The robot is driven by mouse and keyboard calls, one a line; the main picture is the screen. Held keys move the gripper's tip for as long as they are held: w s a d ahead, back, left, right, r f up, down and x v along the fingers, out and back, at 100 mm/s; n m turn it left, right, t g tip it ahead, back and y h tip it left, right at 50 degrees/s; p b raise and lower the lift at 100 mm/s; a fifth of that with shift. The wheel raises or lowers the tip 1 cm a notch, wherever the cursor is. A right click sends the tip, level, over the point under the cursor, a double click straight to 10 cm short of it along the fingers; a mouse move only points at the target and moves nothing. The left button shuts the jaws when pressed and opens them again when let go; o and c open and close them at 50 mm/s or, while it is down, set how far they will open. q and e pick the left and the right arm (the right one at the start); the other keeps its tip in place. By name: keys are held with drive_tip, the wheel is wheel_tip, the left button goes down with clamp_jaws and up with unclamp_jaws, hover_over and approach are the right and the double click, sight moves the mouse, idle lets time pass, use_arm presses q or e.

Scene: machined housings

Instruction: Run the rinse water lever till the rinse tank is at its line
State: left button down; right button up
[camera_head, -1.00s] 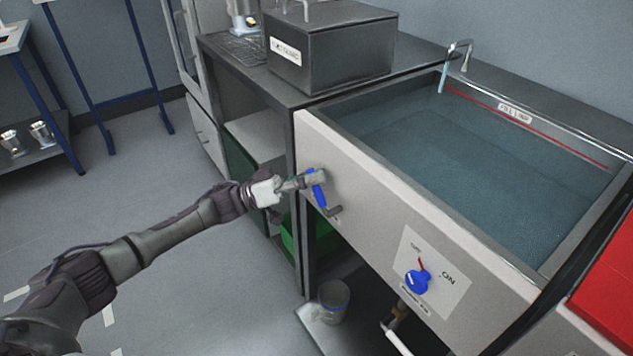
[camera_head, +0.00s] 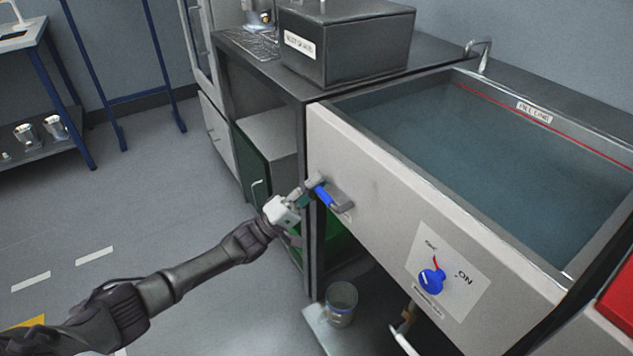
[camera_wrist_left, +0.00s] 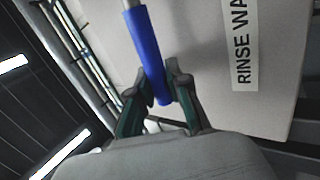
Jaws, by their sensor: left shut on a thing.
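The rinse water lever has a blue handle (camera_head: 325,196) on the front panel's left end. My left gripper (camera_head: 312,187) is shut on it. In the left wrist view, the fingers (camera_wrist_left: 159,97) close on both sides of the blue handle (camera_wrist_left: 148,50), beside a label reading "RINSE WA", cut off by the frame. The rinse tank (camera_head: 350,131) holds blue-grey water (camera_head: 480,160). Its surface lies at or very close to the red fill line (camera_head: 590,150) on the back wall. No stream shows under the spout (camera_head: 481,55). My right gripper is out of view.
A blue knob (camera_head: 431,281) with a red pointer and an "ON" mark sits on the panel's right. A dark lidded box (camera_head: 350,45) stands on the counter behind. A cup (camera_head: 341,302) stands below the panel. The floor at left is clear.

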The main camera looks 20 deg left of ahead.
use_arm(q)
drive_tip(key=shift+f+n+t+y, duration=0.4)
drive_tip(key=shift+n+t, duration=0.2)
drive_tip(key=shift+n, duration=0.6)
drive_tip(key=c, duration=1.1)
unclamp_jaws()
drive_tip(key=shift+f, duration=0.1)
drive_tip(key=shift+a, duration=0.1)
drive_tip(key=v, duration=1.2)
